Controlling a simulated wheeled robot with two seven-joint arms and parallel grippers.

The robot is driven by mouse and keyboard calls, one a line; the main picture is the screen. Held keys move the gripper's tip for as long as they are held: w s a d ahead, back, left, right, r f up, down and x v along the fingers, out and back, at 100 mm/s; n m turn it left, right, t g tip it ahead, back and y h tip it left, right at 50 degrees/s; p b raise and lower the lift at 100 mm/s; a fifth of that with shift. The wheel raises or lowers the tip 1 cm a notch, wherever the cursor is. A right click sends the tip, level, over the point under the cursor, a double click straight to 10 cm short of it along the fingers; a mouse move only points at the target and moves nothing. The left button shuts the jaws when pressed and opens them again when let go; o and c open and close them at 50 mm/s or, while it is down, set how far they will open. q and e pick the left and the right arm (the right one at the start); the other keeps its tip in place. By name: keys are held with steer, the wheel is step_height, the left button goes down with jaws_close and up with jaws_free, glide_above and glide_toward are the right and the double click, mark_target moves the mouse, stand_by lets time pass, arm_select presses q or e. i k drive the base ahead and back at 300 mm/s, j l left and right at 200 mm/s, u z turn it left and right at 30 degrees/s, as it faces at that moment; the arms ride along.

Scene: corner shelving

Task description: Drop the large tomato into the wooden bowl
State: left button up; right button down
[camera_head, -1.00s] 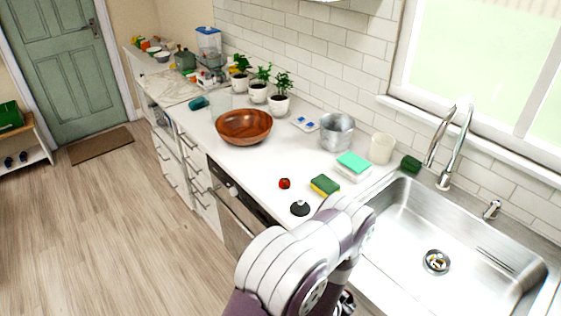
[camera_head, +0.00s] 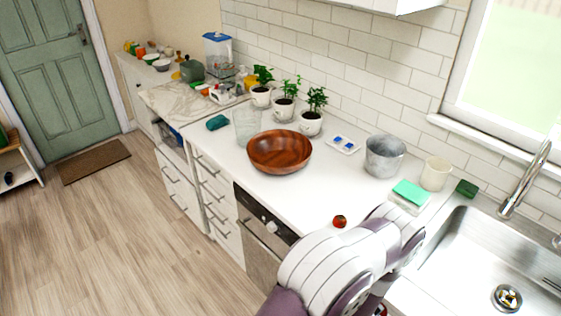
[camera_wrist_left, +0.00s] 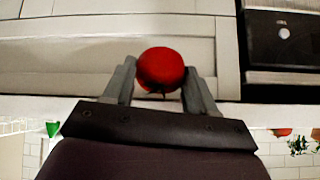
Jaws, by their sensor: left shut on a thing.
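The large red tomato (camera_wrist_left: 160,68) is held between the two fingers of my left gripper (camera_wrist_left: 159,84) in the left wrist view. In the head view only a small red patch of it (camera_head: 380,311) shows low beside my arm, and my arm hides most of the gripper. The brown wooden bowl (camera_head: 279,152) stands upright on the white counter (camera_head: 300,198) and looks empty. A smaller red tomato (camera_head: 340,221) lies on the counter, just beyond my left arm. My right gripper is not in view.
A glass vessel (camera_head: 247,125) stands left of the bowl, with potted plants (camera_head: 285,107) behind it. A metal pot (camera_head: 384,157), a cup (camera_head: 435,174) and a green-topped sponge (camera_head: 411,193) stand to its right. The sink (camera_head: 470,250) is at the right. Counter in front of the bowl is clear.

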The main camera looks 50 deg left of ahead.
mark_target(278, 160)
steer(key=j, duration=0.45)
steer(key=k+j+z, duration=0.1)
steer(key=j, duration=0.35)
steer(key=k+j, duration=0.15)
steer(key=j, duration=0.75)
steer(key=k+j+z, duration=0.1)
steer(key=j, duration=0.3)
steer(key=k+j, duration=0.15)
steer(key=j, duration=0.3)
steer(key=k+j, duration=0.1)
steer(key=j, duration=0.35)
steer(key=z, duration=0.05)
